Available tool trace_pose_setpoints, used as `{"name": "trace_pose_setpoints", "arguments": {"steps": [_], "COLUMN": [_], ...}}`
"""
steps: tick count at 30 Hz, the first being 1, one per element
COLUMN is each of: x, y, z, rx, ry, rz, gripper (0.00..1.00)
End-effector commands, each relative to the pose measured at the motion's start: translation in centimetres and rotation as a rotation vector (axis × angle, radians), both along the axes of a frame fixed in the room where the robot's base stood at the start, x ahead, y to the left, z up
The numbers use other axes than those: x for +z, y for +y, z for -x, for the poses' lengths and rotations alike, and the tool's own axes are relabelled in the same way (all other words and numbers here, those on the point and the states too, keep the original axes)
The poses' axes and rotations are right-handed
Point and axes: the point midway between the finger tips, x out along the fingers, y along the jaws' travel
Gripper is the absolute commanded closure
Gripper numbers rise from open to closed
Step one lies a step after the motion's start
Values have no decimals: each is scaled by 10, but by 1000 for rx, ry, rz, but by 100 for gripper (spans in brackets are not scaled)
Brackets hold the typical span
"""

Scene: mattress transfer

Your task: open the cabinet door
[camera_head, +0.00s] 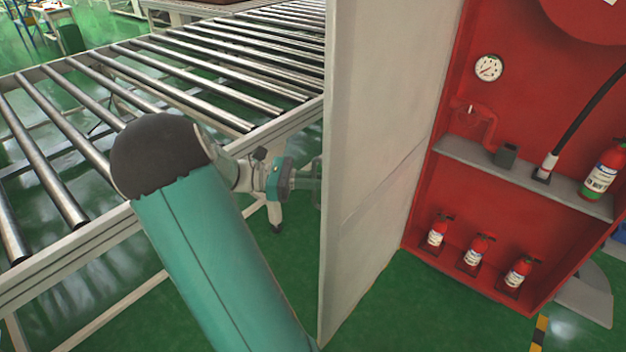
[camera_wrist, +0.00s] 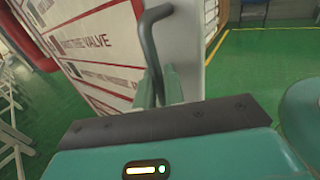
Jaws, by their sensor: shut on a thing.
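The cabinet door (camera_head: 375,130) is a pale panel standing swung out from the red cabinet (camera_head: 480,205), whose inside shows in the head view. My gripper (camera_head: 308,182) is at the door's left side, its tips partly hidden behind the door edge. In the wrist view the door's outer face (camera_wrist: 95,40) carries red and white lettering. A grey bar handle (camera_wrist: 150,45) runs along the door near its edge. My gripper's fingers (camera_wrist: 160,88) are shut on the lower part of the handle.
A roller conveyor (camera_head: 180,75) fills the left and back, close to my arm. Inside the cabinet are a gauge (camera_head: 488,68), a grey shelf (camera_head: 470,158) and several fire extinguishers (camera_head: 475,252). Green floor (camera_head: 385,300) is clear in front of the cabinet.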

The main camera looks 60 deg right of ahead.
Motion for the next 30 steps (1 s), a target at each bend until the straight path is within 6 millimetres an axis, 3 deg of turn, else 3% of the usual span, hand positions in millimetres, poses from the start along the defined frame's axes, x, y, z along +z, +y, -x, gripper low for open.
{"name": "trace_pose_setpoints", "arguments": {"steps": [8,9,11,23,30], "x": [0,0,0,0,-1], "y": [-1,-1,-1,2,18], "z": [2,1,1,-8,-48], "rx": [-2,-2,-2,-1,3], "ry": [0,0,0,1,0], "rz": [-1,-1,-1,-1,0], "gripper": [100,87,76,75,75]}}
